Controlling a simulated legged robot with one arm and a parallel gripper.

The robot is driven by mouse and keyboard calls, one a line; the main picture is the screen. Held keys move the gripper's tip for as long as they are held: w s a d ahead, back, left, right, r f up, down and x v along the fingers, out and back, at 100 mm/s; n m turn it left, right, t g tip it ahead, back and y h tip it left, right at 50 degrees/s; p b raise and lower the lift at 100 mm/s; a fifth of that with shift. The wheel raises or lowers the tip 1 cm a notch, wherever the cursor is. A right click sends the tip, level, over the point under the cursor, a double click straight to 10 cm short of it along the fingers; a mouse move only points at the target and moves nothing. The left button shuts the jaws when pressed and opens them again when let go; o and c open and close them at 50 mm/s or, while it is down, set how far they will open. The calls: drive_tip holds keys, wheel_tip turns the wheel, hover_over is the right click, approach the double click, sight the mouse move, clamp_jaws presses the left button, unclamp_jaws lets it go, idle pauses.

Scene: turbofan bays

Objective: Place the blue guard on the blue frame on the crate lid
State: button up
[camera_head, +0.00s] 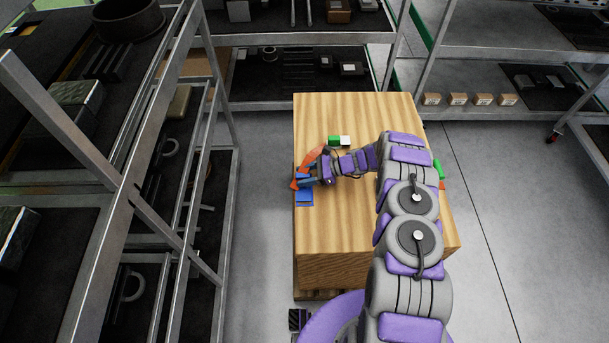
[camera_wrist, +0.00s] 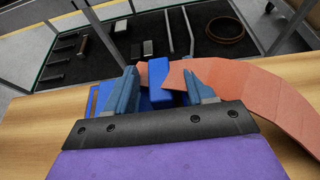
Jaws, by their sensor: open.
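The blue guard (camera_wrist: 159,84) is an upright blue block between my two fingers in the wrist view. My gripper (camera_wrist: 163,92) is open around it, with one blue-grey finger on each side; I cannot tell whether they touch it. In the head view my gripper (camera_head: 306,181) is low over the left edge of the wooden crate lid (camera_head: 345,225). A flat blue piece, seemingly the blue frame (camera_head: 305,198), lies at that edge just below the gripper. The guard's base is hidden by my gripper, so its exact seat on the frame cannot be seen.
A curved orange piece (camera_head: 314,158) lies beside my gripper and fills the right of the wrist view (camera_wrist: 260,85). A green and white block (camera_head: 339,141) sits farther back on the lid. Metal shelving (camera_head: 120,180) stands to the left. The lid's front is clear.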

drive_tip(key=p+v, duration=0.2)
drive_tip(key=v, duration=1)
drive_tip(key=s+a+r+n+g+h, duration=0.1)
drive_tip(key=s+a+r+n+h, duration=0.2)
drive_tip(key=r, duration=0.6)
drive_tip(key=s+a+r+n+g, duration=0.25)
drive_tip(key=s+r, duration=0.35)
drive_tip(key=r, duration=0.3)
drive_tip(key=s+a+r+n+h, duration=0.2)
drive_tip(key=s+r+n, duration=0.2)
drive_tip(key=r, duration=0.6)
drive_tip(key=s+d+r+n+h, duration=0.15)
drive_tip(key=s+r, duration=0.25)
drive_tip(key=s, duration=0.4)
drive_tip(key=s+d+r+n+h, duration=0.1)
drive_tip(key=s+r+n+h, duration=0.25)
drive_tip(key=s, duration=0.45)
drive_tip(key=s+d+n+t+h, duration=0.1)
drive_tip(key=s+d, duration=0.2)
drive_tip(key=s, duration=0.4)
drive_tip(key=s+d+r+n+h, duration=0.1)
drive_tip(key=s+d+n+h, duration=0.1)
drive_tip(key=s, duration=0.6)
drive_tip(key=shift+d+r+t+h, duration=0.15)
drive_tip(key=shift+d+t+h, duration=0.2)
drive_tip(key=shift+d, duration=0.25)
